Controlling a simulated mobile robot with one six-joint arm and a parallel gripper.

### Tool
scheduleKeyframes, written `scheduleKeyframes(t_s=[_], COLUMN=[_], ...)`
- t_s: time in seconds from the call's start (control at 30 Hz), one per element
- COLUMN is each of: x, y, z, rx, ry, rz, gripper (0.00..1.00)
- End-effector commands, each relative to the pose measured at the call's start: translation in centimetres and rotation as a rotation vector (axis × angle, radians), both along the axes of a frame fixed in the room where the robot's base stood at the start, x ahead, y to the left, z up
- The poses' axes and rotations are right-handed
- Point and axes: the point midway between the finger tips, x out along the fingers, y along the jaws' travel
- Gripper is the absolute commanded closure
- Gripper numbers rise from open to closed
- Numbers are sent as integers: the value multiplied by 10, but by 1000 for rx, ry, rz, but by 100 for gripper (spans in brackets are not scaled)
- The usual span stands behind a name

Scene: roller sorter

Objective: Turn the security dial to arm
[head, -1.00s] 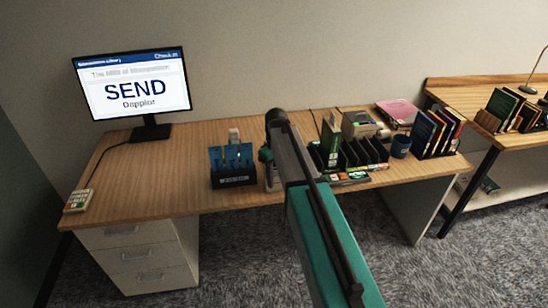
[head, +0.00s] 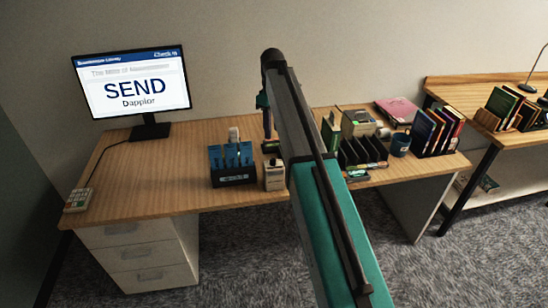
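No dial can be clearly made out. A small cream box (head: 274,178) with a dark part on top stands near the front edge of the desk, just right of the blue card holder; I cannot tell whether it carries the security dial. My gripper (head: 268,138) hangs behind this box, left of my arm, pointing down over the desk. It looks apart from the box. Its fingers are too small and partly hidden by my arm to tell whether they are open or shut.
The blue card holder (head: 232,178) stands close on the left. A black slotted rack (head: 362,152), books (head: 436,132) and a blue mug (head: 400,145) crowd the right. A monitor (head: 132,85) reads SEND. A keypad-like device (head: 78,200) lies at the left corner. The left desk top is mostly clear.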

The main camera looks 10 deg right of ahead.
Motion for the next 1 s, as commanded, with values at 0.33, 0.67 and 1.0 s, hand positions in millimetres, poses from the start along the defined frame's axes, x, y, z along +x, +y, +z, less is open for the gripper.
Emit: scheduleKeyframes(t_s=[0.33, 0.67, 1.0], x=[-1, -1, -1], y=[0, 1, 1], z=[-14, -51, -90], rx=[0, 0, 0], ry=[1, 1, 1], rz=[0, 0, 0], gripper=[61, 61, 61])
